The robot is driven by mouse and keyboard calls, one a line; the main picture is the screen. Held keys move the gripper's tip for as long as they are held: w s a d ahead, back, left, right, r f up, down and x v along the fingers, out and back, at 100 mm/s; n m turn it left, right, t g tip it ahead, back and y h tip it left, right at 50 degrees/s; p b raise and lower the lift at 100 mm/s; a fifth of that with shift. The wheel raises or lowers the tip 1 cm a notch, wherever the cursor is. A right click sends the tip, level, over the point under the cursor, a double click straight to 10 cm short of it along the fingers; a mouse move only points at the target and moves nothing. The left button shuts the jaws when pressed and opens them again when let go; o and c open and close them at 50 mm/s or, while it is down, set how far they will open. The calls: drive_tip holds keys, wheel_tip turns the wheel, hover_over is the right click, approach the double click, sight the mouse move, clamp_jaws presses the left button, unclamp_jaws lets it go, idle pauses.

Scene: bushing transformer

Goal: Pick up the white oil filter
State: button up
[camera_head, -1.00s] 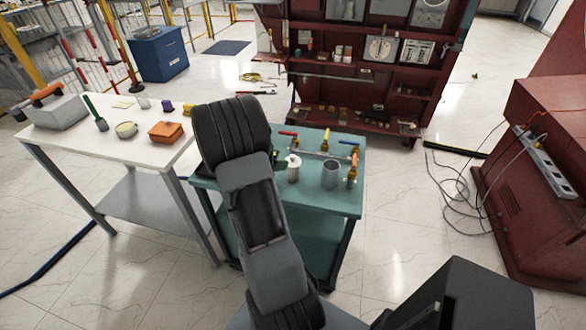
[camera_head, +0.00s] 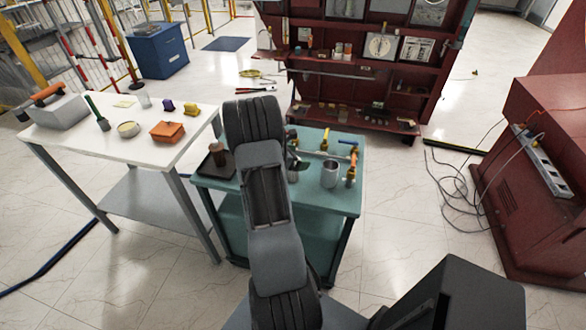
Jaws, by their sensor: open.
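The white oil filter (camera_head: 292,175) stands on the teal cart (camera_head: 335,200), just right of my arm. Only a greyish, shaded part of its side shows, and its top is covered. My gripper (camera_head: 297,163) shows as a small dark piece at the right edge of my arm, over the filter. Most of the gripper is hidden behind the arm, so contact with the filter cannot be seen. The gripper is open.
A grey metal cup (camera_head: 331,174) stands close to the right of the filter. Valves with coloured handles (camera_head: 351,168) line the cart's back and right. A dark tray (camera_head: 210,170) with a brown cup (camera_head: 217,154) sits left of my arm. A white table (camera_head: 75,137) stands farther left.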

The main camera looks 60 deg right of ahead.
drive_tip(key=shift+c, duration=0.3)
drive_tip(key=c, duration=1.2)
